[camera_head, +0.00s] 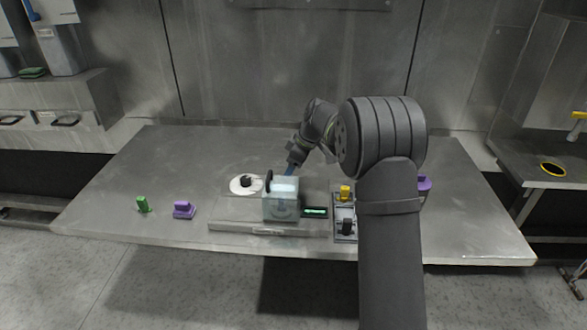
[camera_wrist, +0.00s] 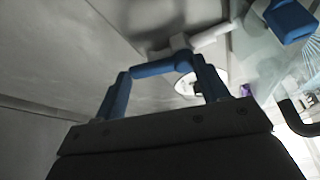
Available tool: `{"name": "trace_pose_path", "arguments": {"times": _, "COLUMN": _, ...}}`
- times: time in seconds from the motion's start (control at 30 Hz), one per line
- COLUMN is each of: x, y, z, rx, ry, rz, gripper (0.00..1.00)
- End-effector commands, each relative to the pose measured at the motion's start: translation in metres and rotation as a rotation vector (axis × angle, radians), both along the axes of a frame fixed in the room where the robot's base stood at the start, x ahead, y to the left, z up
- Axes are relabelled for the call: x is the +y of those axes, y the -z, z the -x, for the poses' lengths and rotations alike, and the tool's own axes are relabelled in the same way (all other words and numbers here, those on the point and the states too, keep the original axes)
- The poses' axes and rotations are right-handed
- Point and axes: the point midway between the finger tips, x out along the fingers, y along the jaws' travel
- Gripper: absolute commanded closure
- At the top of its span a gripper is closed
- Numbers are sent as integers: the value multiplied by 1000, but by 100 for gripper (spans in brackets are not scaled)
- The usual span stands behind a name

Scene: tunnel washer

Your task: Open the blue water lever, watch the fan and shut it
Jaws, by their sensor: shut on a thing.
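The blue water lever (camera_wrist: 155,68) shows in the wrist view as a blue bar beside a pale pipe fitting (camera_wrist: 181,42). My gripper (camera_wrist: 163,84) has a finger at each side of the bar and is shut on it. In the head view my gripper (camera_head: 292,163) reaches down behind a clear box (camera_head: 281,206), with a little blue (camera_head: 289,171) showing below it. The lever is mostly hidden there. A faint round shape, perhaps the fan, shows on the box's front. I cannot tell whether it turns.
A small green-lit display (camera_head: 314,212) stands right of the box. A white disc with a black knob (camera_head: 246,182) lies left. A yellow part (camera_head: 345,192) and black switch (camera_head: 347,227) are further right. Green (camera_head: 142,204) and purple (camera_head: 184,210) pieces stand left, with clear table (camera_head: 110,200) around.

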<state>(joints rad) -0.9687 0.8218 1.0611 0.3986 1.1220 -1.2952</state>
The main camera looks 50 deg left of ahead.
Motion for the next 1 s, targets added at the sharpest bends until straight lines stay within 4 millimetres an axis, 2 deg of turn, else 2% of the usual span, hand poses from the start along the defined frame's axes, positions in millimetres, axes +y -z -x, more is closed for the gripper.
{"name": "trace_pose_path", "arguments": {"times": 0.3, "x": 3, "y": 1, "z": 0, "rx": -2, "ry": -118, "rz": 1, "gripper": 56}}
{"name": "trace_pose_path", "arguments": {"times": 0.83, "x": 3, "y": 0, "z": 0, "rx": -2, "ry": -138, "rz": 2, "gripper": 56}}
{"name": "trace_pose_path", "arguments": {"times": 0.87, "x": 3, "y": 0, "z": 0, "rx": -2, "ry": -138, "rz": 2, "gripper": 29}}
{"name": "trace_pose_path", "arguments": {"times": 0.93, "x": 4, "y": 0, "z": 0, "rx": -2, "ry": -138, "rz": 1, "gripper": 15}}
{"name": "trace_pose_path", "arguments": {"times": 0.97, "x": 4, "y": 0, "z": 0, "rx": -2, "ry": -138, "rz": 1, "gripper": 11}}
{"name": "trace_pose_path", "arguments": {"times": 1.0, "x": 4, "y": 0, "z": 0, "rx": -2, "ry": -138, "rz": 1, "gripper": 11}}
